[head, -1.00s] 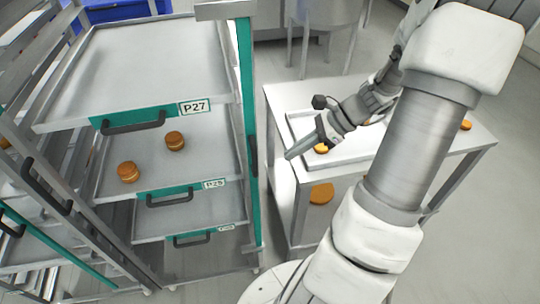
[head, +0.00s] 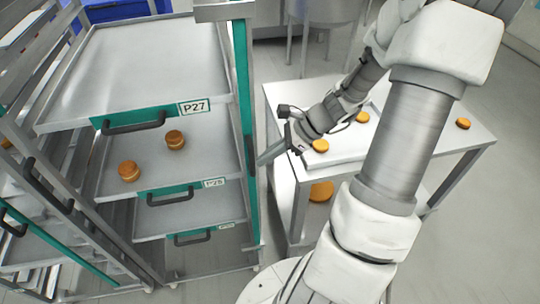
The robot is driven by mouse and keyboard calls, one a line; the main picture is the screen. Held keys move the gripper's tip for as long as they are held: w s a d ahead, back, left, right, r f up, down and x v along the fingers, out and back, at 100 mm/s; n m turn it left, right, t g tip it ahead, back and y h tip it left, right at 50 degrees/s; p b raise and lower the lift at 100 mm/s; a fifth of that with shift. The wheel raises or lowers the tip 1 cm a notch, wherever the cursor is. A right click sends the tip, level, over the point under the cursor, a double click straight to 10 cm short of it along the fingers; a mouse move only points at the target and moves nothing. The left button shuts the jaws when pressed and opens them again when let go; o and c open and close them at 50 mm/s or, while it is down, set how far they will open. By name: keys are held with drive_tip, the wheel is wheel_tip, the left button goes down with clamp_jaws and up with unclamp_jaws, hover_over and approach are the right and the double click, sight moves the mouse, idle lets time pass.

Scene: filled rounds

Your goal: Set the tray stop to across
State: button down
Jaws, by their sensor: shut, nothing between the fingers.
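A tray rack with a green front post (head: 246,120) stands at the left. A small dark piece shows on this post (head: 251,169) at the height of the middle tray. It may be the tray stop, but it is too small for me to tell its setting. My gripper (head: 262,160) is shut and empty, its fingers pointing left, close to the right side of the post. I cannot tell whether they touch it.
Rack trays include empty P27 (head: 150,62), a middle tray (head: 210,150) with two filled rounds (head: 175,140), and an empty lower tray (head: 190,219). A white table (head: 470,143) on the right bears a tray and several rounds. Floor shows between rack and table.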

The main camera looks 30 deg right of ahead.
drive_tip(key=a, duration=0.2)
drive_tip(key=w+a, duration=0.1)
drive_tip(key=a, duration=0.2)
drive_tip(key=shift+w, duration=0.2)
